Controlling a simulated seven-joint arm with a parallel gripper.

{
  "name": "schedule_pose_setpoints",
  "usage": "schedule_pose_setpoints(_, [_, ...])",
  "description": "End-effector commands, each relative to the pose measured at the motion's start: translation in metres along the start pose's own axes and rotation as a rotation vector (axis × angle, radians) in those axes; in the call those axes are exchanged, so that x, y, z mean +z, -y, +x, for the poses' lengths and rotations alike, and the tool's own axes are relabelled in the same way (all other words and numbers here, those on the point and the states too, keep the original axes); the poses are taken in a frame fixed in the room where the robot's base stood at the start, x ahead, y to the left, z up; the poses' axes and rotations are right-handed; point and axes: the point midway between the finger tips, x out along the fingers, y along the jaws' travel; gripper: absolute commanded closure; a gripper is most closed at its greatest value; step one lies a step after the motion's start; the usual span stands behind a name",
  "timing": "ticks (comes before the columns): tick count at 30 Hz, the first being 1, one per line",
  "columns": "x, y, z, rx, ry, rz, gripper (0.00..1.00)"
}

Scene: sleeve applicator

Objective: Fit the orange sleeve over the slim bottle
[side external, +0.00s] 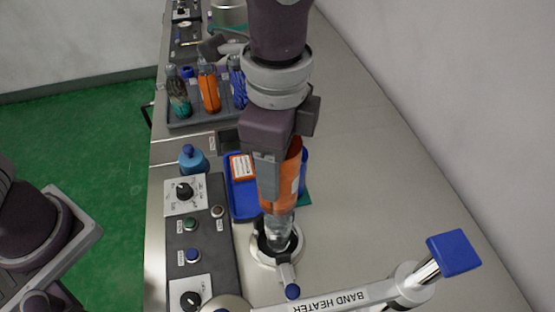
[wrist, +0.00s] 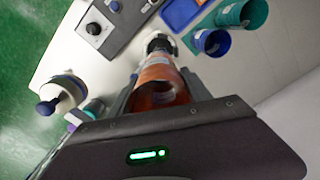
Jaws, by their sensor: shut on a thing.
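My gripper (side external: 274,188) is shut on the orange sleeve (side external: 291,180), holding it roughly upright. In the wrist view the sleeve (wrist: 158,82) sits between my two fingers (wrist: 157,95). The clear slim bottle (side external: 278,230) stands in a round holder (side external: 264,252) on the bench, straight below the sleeve. The sleeve's lower edge meets or overlaps the visible part of the bottle. The bottle's top is hidden, so I cannot tell how far it reaches inside the sleeve.
A blue tray (side external: 243,205) with an orange-and-white item lies behind the holder. A control box (side external: 199,240) stands left. The band heater arm (side external: 340,296) crosses the front. A rack (side external: 190,123) of bottles stands farther back. The bench at right is clear.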

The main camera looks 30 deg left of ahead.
Motion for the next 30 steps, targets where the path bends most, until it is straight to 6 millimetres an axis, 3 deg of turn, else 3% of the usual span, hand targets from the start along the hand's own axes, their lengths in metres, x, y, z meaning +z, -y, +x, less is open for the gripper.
schedule_pose_setpoints(30, [0.0, 0.0, 0.036, 0.0, 0.001, -0.001, 0.8])
